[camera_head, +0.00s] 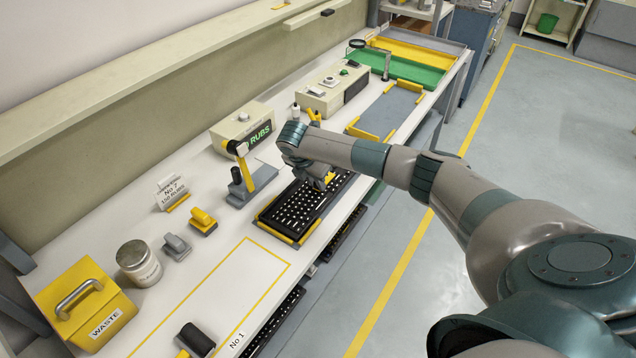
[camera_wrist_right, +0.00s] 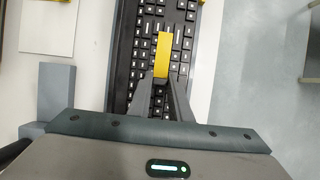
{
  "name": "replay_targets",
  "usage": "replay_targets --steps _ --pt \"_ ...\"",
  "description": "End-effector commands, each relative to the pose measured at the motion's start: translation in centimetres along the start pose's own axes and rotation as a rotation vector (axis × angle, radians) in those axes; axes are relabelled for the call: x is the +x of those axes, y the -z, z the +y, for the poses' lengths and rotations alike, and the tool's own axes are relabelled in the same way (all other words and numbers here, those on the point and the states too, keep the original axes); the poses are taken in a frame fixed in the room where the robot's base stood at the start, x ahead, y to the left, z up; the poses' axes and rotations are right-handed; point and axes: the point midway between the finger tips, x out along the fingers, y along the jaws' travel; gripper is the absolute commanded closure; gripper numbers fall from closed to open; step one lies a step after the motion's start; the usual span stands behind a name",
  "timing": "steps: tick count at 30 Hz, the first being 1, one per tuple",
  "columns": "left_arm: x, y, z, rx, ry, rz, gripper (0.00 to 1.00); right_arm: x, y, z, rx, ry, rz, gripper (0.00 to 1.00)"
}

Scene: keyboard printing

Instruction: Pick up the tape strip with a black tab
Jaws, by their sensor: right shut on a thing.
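In the right wrist view, a short yellow tape strip (camera_wrist_right: 163,52) sticks out from between the fingertips of my right gripper (camera_wrist_right: 161,82). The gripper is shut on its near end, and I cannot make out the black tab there. The strip is over the keys of a black keyboard (camera_wrist_right: 183,28); I cannot tell whether it touches them. In the head view, my right gripper (camera_head: 324,181) points down at the far end of the keyboard (camera_head: 297,208), partly hiding it. My left gripper is not in view.
A grey stand with a yellow post (camera_head: 243,172) is left of the keyboard. The "RUBS" box (camera_head: 236,125) stands behind. A yellow WASTE bin (camera_head: 85,303), a jar (camera_head: 138,262) and small blocks stand at near left. The yellow-outlined area (camera_head: 225,295) is mostly clear.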

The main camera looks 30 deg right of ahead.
Motion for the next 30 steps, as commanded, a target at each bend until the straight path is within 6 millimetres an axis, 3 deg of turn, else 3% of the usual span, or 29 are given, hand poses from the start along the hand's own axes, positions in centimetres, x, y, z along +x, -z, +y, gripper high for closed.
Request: replay_targets --steps 7,12,30 --pt "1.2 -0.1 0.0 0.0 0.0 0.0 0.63 -1.2 -0.6 0.1 0.001 -0.003 -0.001 1.0" --pt "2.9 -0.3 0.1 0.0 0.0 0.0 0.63 -3.4 -1.5 0.1 0.002 -0.004 -0.002 1.0" --pt "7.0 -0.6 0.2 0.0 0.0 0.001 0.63 -8.3 -4.5 -9.6 -0.001 -0.002 -0.003 1.0"
